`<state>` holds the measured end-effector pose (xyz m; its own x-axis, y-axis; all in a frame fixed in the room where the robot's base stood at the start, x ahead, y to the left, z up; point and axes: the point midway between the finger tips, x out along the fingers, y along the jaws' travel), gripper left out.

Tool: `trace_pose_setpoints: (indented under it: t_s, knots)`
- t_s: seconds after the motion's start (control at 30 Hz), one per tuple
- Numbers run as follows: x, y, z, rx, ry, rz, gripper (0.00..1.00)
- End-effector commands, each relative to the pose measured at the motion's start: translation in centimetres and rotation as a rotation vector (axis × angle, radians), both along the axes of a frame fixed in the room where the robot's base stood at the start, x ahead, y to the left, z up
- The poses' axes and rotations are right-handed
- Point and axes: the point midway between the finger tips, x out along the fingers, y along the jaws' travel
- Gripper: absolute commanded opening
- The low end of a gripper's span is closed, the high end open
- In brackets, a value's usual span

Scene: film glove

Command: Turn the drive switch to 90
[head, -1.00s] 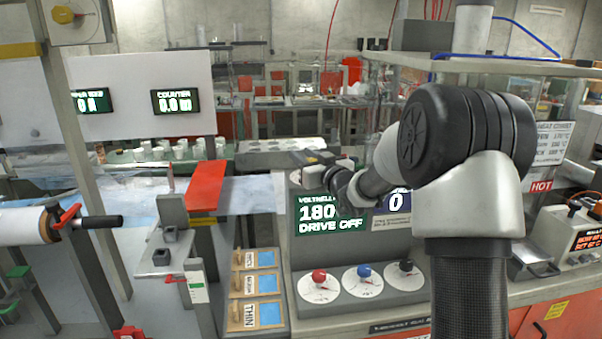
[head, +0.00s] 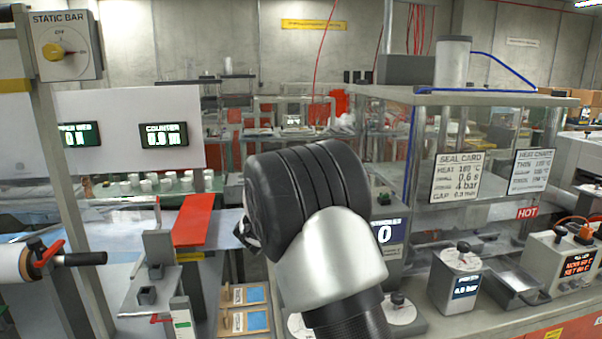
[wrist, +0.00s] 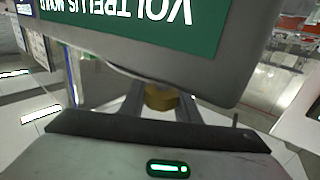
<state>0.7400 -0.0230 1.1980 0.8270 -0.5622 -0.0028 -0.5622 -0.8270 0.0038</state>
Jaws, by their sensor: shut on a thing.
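In the wrist view, my gripper (wrist: 160,105) is shut on a brass-yellow knob (wrist: 161,96) under the edge of a grey panel. The knob appears to be the drive switch; its scale and pointer do not show. The panel's green display (wrist: 150,22) shows upside down, with "VOLTRELLIS" and part of another word legible. In the head view, my arm covers the console's green display, the knob and nearly all of my gripper. A console sign (head: 387,232) with a 0 shows right of my arm.
To the right stand a grey box with a black knob (head: 460,279) and a metal tray (head: 515,286). Labelled wooden pieces (head: 244,295) lie left. A static bar switch (head: 66,46) is at top left.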

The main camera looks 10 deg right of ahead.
Motion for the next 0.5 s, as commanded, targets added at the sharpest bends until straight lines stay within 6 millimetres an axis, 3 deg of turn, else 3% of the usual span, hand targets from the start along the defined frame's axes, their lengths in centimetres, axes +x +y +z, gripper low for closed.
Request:
trace_pose_setpoints:
  t_s: [0.03, 0.5]
  knots:
    - [0.05, 0.18, 0.75, -0.002, 0.001, -0.035, 0.07]
    - [-0.64, -0.77, 0.3, 0.0, -0.005, -0.282, 0.07]
